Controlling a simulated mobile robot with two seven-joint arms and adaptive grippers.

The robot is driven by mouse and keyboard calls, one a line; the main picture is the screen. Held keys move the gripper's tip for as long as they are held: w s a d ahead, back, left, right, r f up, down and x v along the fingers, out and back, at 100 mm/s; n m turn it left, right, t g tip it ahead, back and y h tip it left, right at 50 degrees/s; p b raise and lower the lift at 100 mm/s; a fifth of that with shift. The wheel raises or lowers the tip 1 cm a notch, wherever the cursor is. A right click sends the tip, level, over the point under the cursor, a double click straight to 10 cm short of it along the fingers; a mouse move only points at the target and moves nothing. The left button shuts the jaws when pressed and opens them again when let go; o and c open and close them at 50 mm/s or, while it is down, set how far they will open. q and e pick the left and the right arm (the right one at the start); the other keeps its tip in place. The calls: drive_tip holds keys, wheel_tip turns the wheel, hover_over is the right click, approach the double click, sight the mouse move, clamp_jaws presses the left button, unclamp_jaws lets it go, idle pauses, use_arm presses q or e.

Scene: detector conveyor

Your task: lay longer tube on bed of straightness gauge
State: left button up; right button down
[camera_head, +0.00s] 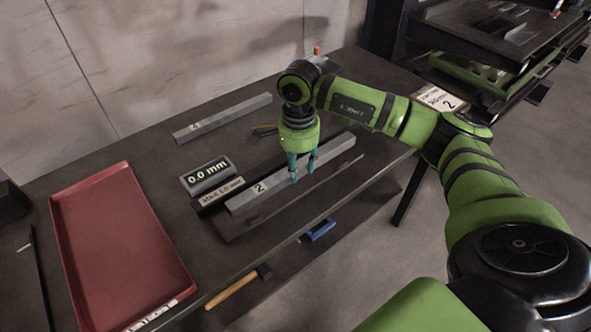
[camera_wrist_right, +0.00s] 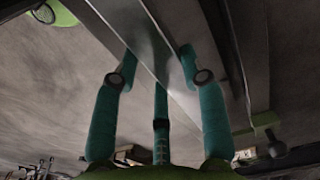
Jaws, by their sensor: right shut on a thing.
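A long grey square tube marked 2 (camera_head: 265,189) lies along the dark bed of the straightness gauge (camera_head: 234,231). I cannot tell whether it rests on the bed or is slightly above it. My right gripper (camera_head: 303,172) points down and is shut on this tube near its middle. In the right wrist view, the teal fingers (camera_wrist_right: 160,85) stand on both sides of the grey tube (camera_wrist_right: 128,22). A shorter grey tube (camera_head: 228,116) lies apart on the table behind the gauge. My left gripper is out of view.
A red tray (camera_head: 120,245), seemingly empty, lies at the left of the table. A hammer (camera_head: 235,289) and a blue object (camera_head: 321,230) lie on a lower shelf in front. Another workbench (camera_head: 480,40) stands at the back right. Bare table lies between tray and gauge.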

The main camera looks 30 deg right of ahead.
drive_tip(key=shift+w+d+f, duration=0.15)
drive_tip(key=shift+w+f, duration=0.35)
drive_tip(key=shift+w, duration=0.3)
wheel_tip(320, 180, down, 3)
drive_tip(key=shift+f+p, duration=0.1)
drive_tip(key=shift+p, duration=0.7)
drive_tip(key=shift+f, duration=0.3)
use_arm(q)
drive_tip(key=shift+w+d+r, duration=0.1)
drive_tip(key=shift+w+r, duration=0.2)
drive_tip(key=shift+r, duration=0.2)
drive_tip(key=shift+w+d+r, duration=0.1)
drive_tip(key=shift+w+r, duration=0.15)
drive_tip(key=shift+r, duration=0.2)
use_arm(e)
drive_tip(key=shift+f, duration=0.1)
drive_tip(key=c, duration=0.7)
unclamp_jaws()
drive_tip(key=shift+s+f, duration=0.1)
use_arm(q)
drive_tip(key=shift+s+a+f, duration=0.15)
